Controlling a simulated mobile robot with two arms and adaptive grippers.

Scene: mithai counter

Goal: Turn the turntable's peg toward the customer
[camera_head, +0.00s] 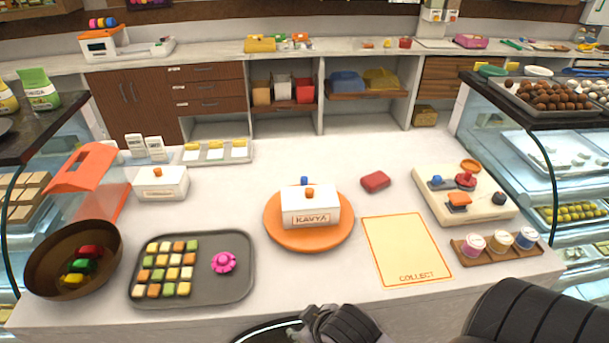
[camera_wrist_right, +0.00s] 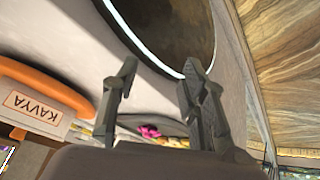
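The turntable (camera_head: 275,237) is an orange disc in the middle of the counter. A white box (camera_head: 318,206) labelled KAVYA, with an orange knob (camera_head: 309,193) on top, sits on it. A blue peg (camera_head: 304,181) shows just behind the box, on the far side; its base is hidden. In the right wrist view, the turntable (camera_wrist_right: 40,83) and the KAVYA label appear at the left edge. My right gripper (camera_head: 338,325) is at the bottom of the head view, in front of the counter's near edge. Its fingers (camera_wrist_right: 160,80) are apart and empty. My left gripper is not in view.
A COLLECT mat (camera_head: 407,248) lies right of the turntable, with a red box (camera_head: 375,182) behind it. A grey sweets tray (camera_head: 193,293) is to the left. A cream board with knobs (camera_head: 455,207) and a wooden jar holder (camera_head: 497,252) are at right. Counter in front of the turntable is clear.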

